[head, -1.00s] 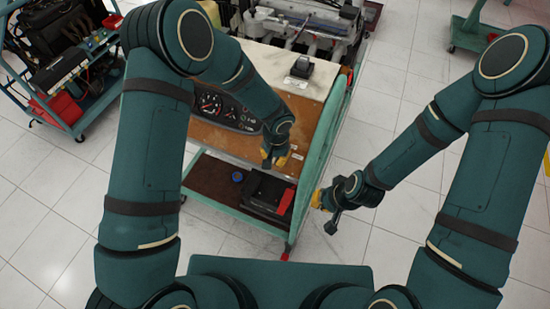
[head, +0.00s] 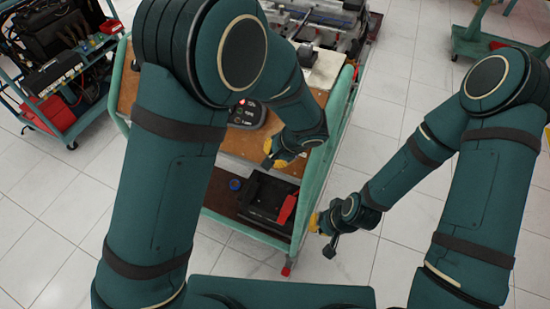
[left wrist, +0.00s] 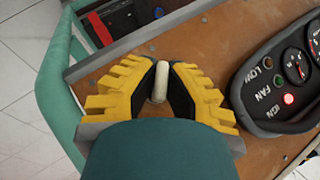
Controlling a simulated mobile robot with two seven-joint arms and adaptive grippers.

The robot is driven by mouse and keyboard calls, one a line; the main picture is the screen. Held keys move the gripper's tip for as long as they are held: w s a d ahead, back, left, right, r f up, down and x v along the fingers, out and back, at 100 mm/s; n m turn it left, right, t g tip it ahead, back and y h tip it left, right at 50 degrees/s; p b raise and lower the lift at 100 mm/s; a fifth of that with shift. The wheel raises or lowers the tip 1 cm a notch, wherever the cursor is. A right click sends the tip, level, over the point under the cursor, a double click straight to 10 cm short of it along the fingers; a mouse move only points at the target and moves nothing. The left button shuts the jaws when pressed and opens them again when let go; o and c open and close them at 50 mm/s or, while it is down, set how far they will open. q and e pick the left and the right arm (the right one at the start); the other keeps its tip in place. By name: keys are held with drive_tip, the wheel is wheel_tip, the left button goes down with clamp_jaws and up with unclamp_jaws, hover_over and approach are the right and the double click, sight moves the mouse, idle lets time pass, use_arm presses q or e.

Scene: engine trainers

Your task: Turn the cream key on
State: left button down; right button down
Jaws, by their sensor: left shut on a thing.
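The cream key (left wrist: 160,84) stands out of the brown panel in the left wrist view, between the yellow-and-black fingers of my left gripper (left wrist: 161,83). The fingers are shut on it. In the head view my left gripper (head: 277,155) is at the panel's front right part, and the key is hidden there. The red IGN lamp (left wrist: 289,99) on the black gauge cluster (left wrist: 275,118) is lit. My right gripper (head: 318,221) hangs to the right of the trainer frame, apart from it; whether it is open is too small to tell.
The green trainer frame (head: 318,170) runs along the panel's right side. A lower shelf holds a black box (head: 264,196) and a red piece (head: 287,210). A second cart (head: 68,125) stands at the left.

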idle(0.3)
use_arm(q)
drive_tip(key=c, duration=1.1)
unclamp_jaws()
drive_tip(key=shift+o, duration=0.2)
drive_tip(key=v, duration=1.2)
drive_tip(key=shift+s+d+f, duration=0.1)
drive_tip(key=shift+s+d, duration=0.05)
